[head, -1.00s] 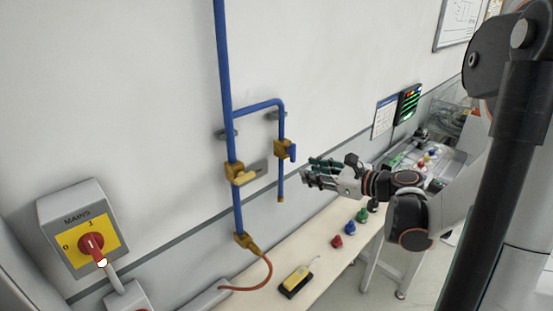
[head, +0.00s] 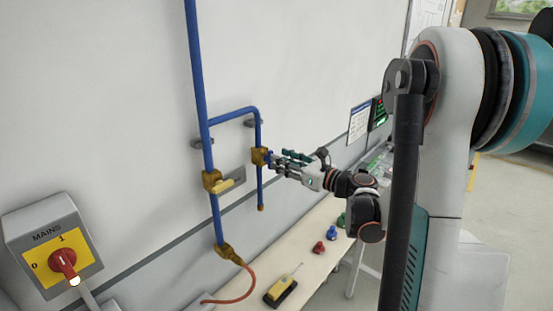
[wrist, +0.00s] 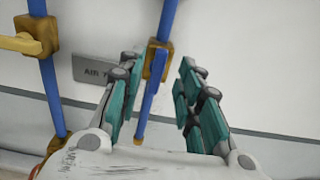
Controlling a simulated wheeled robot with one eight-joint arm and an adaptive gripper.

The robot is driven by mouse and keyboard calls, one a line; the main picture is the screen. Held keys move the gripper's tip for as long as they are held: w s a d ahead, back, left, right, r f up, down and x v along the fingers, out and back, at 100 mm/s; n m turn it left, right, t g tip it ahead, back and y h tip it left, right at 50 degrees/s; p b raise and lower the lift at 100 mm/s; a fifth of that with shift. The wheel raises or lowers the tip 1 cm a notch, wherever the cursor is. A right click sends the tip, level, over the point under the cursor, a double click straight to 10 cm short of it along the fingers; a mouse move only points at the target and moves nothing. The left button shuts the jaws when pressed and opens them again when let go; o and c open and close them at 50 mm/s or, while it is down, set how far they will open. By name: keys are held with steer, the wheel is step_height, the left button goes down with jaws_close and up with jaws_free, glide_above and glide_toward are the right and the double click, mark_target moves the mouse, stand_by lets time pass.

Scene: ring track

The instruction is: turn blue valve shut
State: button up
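The blue valve is a brass body (head: 260,156) with a blue lever on the short branch of the blue pipe. In the wrist view the body (wrist: 157,62) sits just beyond my fingertips, and the lever (wrist: 152,88) runs roughly along the pipe. My gripper (head: 276,163) is right of the valve in the head view, with its fingertips close to it and partly covering the lever. In the wrist view my gripper (wrist: 160,74) is open, its fingers on either side of the lever with gaps visible. I cannot tell any contact.
A second brass valve with a yellow lever (head: 222,186) is on the main pipe to the left, beside a grey label plate (wrist: 92,68). A MAINS switch box (head: 55,245) is at lower left. A bench (head: 305,262) below carries a yellow-and-black item (head: 281,291) and coloured knobs.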

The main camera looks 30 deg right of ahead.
mark_target(269, 159)
steer(key=shift+x, duration=1.55)
jaws_close()
